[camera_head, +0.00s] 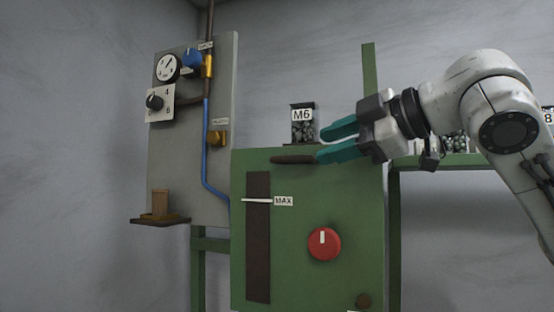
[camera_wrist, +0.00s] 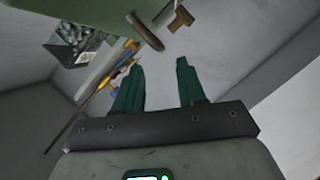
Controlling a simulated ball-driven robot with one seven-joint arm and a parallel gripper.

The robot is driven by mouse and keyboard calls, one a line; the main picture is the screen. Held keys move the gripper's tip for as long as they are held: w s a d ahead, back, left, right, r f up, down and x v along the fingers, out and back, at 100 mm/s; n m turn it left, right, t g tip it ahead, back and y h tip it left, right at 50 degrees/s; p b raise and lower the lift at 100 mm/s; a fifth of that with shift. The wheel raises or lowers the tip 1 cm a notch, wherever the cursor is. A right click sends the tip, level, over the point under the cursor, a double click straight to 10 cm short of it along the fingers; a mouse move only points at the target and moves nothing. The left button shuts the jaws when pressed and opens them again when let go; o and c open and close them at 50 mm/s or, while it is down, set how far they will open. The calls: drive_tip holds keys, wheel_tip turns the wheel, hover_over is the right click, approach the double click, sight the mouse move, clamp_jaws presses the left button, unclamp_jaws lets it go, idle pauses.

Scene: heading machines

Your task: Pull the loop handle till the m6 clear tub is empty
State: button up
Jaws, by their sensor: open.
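The M6 clear tub (camera_head: 303,130) stands on top of the green machine (camera_head: 350,200), with dark grey pieces visible inside behind its M6 label. No clear loop shape shows in either view. A dark brown bar (camera_head: 293,159) lies across the machine's upper front; a similar dark rod end (camera_wrist: 146,32) shows in the wrist view. My gripper (camera_head: 319,145) has teal fingers, open, pointing left at the bar's right end, just right of and below the tub. In the wrist view my gripper (camera_wrist: 161,66) shows nothing between its fingers. Contact with the bar cannot be told.
A red knob (camera_head: 324,244) and a dark slot with a MAX label (camera_head: 284,201) are on the machine front. A grey panel (camera_head: 185,130) with a gauge and blue hose stands at left. A small shelf (camera_head: 160,221) holds a brown block. Another tub (camera_head: 455,142) sits behind my arm.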

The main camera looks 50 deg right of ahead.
sight(297, 156)
drive_tip(key=p+x, duration=0.2)
drive_tip(key=x, duration=0.8)
drive_tip(key=shift+w, duration=0.1)
clamp_jaws()
idle(0.3)
